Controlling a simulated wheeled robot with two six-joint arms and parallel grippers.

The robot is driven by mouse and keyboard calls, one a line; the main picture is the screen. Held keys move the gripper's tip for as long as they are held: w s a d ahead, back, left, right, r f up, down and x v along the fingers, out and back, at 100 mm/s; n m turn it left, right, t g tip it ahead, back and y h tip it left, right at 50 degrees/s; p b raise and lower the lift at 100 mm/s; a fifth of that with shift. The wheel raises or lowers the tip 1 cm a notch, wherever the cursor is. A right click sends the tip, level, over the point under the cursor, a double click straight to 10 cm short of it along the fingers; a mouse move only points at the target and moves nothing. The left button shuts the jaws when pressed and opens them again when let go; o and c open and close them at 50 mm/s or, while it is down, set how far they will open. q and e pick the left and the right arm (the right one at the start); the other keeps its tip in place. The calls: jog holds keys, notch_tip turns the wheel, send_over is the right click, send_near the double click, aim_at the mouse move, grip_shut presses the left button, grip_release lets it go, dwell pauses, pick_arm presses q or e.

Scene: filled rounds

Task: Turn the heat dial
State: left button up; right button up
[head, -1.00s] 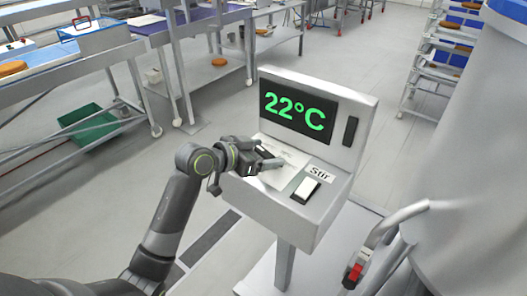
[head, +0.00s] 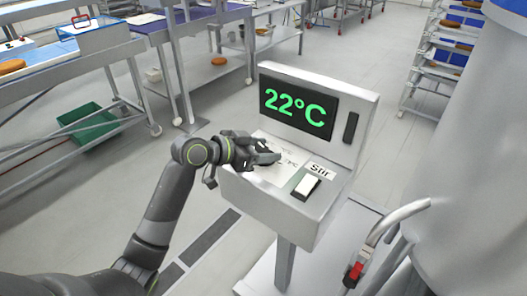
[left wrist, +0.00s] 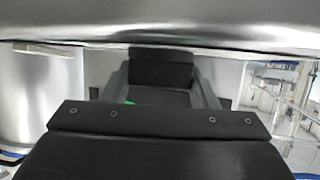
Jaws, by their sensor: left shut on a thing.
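The control box (head: 290,215) stands on a post, with a grey sloping panel and a black display (head: 298,108) reading 22°C in green. My left gripper (head: 266,157) is low over the left part of the panel, shut on the heat dial. The dial itself is mostly hidden by the dark fingers, so its pointer cannot be read. White printed markings (head: 291,163) show on the panel beside the fingers. In the left wrist view, dark gripper parts (left wrist: 160,85) fill the middle and the dial cannot be made out. My right gripper is not in view.
A white rocker switch (head: 306,186) sits under a "Stir" label (head: 320,169) to the right of the gripper. A dark slot (head: 351,128) is beside the display. A big metal vessel (head: 470,150) and a red-ended handle (head: 353,272) stand at right.

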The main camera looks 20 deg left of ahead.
pick_arm(q)
jog(key=m+g+h+b, duration=0.1)
jog(key=b, duration=0.1)
jog(key=m+g+h+b, duration=0.1)
jog(key=m+g+b, duration=0.1)
jog(key=m+g+h+b, duration=0.1)
jog(key=m, duration=0.1)
jog(key=shift+w+f+g+h+b, duration=0.15)
jog(key=shift+f+g+h+b, duration=0.15)
jog(key=shift+b, duration=0.1)
jog(key=shift+r+m+g+h+b, duration=0.15)
jog(key=shift+m+g+h+b, duration=0.1)
jog(key=shift+m+g+b, duration=0.7)
jog(key=shift+r+m+g+h+b, duration=0.15)
jog(key=shift+m+g+h+b, duration=0.1)
jog(key=shift+m+g+b, duration=0.65)
jog(key=shift+g, duration=0.35)
jog(key=o, duration=1)
jog(key=shift+c, duration=0.2)
jog(key=b+v, duration=0.2)
jog(key=v, duration=1.5)
jog(key=shift+a, duration=0.2)
